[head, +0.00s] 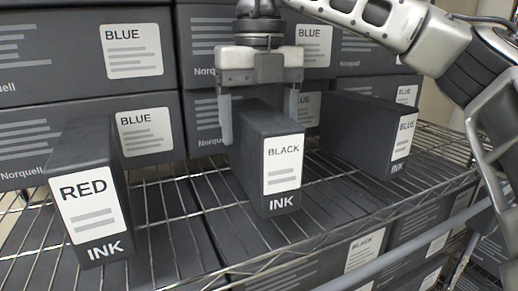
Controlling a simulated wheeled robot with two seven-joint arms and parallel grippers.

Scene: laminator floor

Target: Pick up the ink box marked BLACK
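The ink box marked BLACK (283,165) is a dark box with a white label on its front. It stands upright on the wire shelf, between the RED box and a BLUE box. My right gripper (258,112) comes down over it from above, its arm entering from the upper right. Its two fingers are wide apart and straddle the rear part of the box, one on each side. The far-side contact is partly hidden, and no firm grip shows. My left gripper is not in view.
The RED ink box (89,208) stands at the left and a BLUE ink box (402,142) at the right. Large Norquell cartons labelled BLUE (134,51) are stacked close behind. The wire shelf (180,215) has bare gaps beside the BLACK box. More boxes (363,251) lie below the shelf.

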